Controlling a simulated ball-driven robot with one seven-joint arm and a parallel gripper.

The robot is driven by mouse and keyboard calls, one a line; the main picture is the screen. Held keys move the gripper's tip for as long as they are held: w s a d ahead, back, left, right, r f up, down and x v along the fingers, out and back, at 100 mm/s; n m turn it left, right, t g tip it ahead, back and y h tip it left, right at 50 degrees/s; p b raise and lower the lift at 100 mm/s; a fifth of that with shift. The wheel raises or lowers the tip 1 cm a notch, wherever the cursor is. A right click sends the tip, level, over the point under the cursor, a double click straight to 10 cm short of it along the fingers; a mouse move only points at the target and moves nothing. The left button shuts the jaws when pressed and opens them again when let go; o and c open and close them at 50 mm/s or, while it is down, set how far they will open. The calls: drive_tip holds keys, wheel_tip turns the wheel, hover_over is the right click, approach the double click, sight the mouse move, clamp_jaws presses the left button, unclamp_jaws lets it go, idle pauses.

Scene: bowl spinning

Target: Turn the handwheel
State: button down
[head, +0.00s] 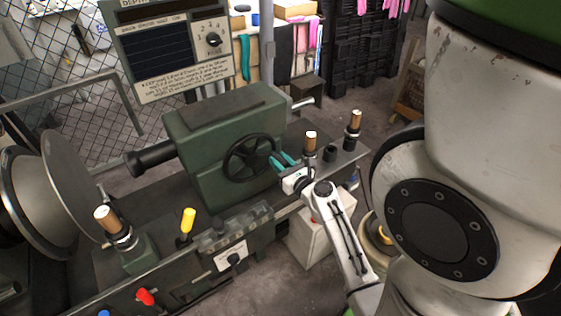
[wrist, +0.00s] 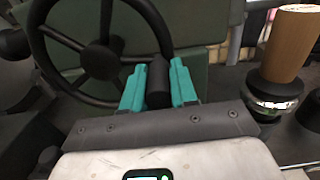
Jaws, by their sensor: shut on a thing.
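The black spoked handwheel (head: 247,158) is on the front of the green machine housing, near the middle of the head view. It also shows at the upper left of the wrist view (wrist: 101,60). My gripper (head: 283,163) comes in from the lower right and reaches the wheel's right side. In the wrist view my gripper's teal fingers (wrist: 158,85) are on either side of a dark cylindrical grip (wrist: 159,70) at the wheel's right edge, shut on it. The grip's lower end is hidden by my gripper body.
A wooden-handled lever (head: 311,142) stands close right of my gripper, with another (head: 354,124) beyond. Left of the housing are a large round chuck (head: 72,185), a third wooden handle (head: 106,219) and a yellow-knobbed lever (head: 188,219). A white box (head: 310,240) is below.

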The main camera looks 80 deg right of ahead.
drive_tip(key=c, duration=0.9)
unclamp_jaws()
drive_tip(key=shift+f, duration=0.1)
drive_tip(key=shift+b+v, duration=1.6)
drive_tip(key=shift+v, duration=3.85)
